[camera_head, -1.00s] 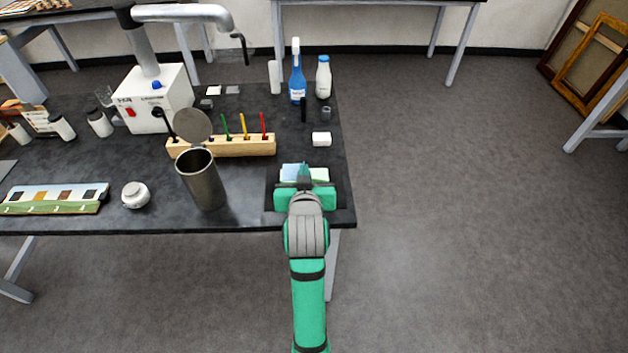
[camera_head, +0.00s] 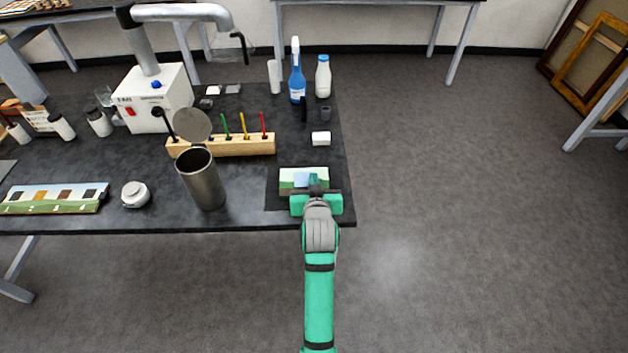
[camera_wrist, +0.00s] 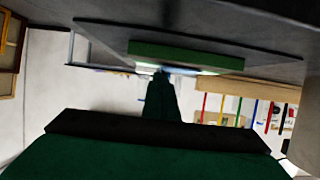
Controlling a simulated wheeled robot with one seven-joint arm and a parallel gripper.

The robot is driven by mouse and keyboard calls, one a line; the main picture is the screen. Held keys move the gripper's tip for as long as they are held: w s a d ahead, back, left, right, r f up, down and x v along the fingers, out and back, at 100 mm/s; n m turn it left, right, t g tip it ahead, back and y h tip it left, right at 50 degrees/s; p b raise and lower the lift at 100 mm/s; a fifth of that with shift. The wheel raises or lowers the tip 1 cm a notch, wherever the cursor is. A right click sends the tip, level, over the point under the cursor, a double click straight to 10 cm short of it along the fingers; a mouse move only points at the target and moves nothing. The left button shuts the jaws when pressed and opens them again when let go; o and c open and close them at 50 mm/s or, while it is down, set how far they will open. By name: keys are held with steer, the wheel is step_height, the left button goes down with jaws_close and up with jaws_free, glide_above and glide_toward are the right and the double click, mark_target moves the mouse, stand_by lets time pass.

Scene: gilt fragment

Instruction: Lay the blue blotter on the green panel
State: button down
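The green panel (camera_head: 289,186), with pale and green painted bands, lies on a dark mat near the table's front right corner. Its green edge (camera_wrist: 185,55) also shows in the wrist view. The blue blotter (camera_head: 302,178), a small light blue sheet, shows over the middle of the panel. It appears as a thin pale strip at my fingertips in the wrist view. My gripper (camera_head: 314,184) is at the panel's front right, its fingers together on the blotter's near edge. I cannot tell whether the blotter touches the panel. The fingers hide part of both.
A metal canister (camera_head: 204,182) with an open lid and a wooden rack (camera_head: 230,146) of coloured tools stand to the left. A small white block (camera_head: 321,138) lies behind the panel. A blue spray bottle (camera_head: 297,75) and a white bottle (camera_head: 323,78) stand farther back.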

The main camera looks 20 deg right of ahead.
steer(key=c, duration=2.5)
jaws_free()
steer(key=shift+f, duration=0.15)
steer(key=o, duration=0.4)
